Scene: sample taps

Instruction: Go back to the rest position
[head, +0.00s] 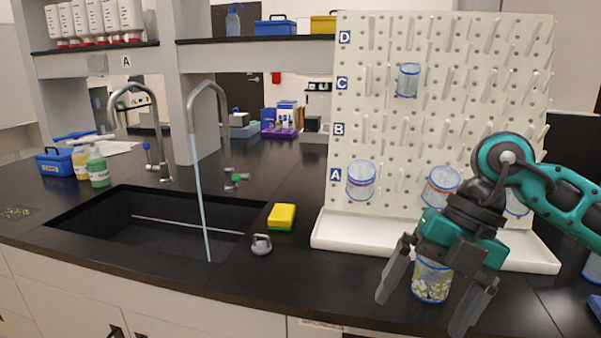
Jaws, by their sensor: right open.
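My right gripper (436,300) hangs fingers down over the front right of the black counter, open. A clear beaker with yellowish-white contents (431,280) shows between and behind its fingers; it looks to stand on the counter, and its upper part is hidden by the gripper. I cannot tell whether the fingers touch it. My left gripper is not in view. The white peg board (400,130) with rows A to D stands behind, with beakers hung on it: one in row C (408,80), one in row A (361,180), and another (441,186) partly behind my right arm.
Water runs from the right tap (208,90) into the black sink (100,215); the left tap (120,95) shows no stream. A yellow-green sponge (282,216) and a grey stopper (261,245) lie right of the sink. Bottles (98,168) and a blue caddy (54,162) stand left.

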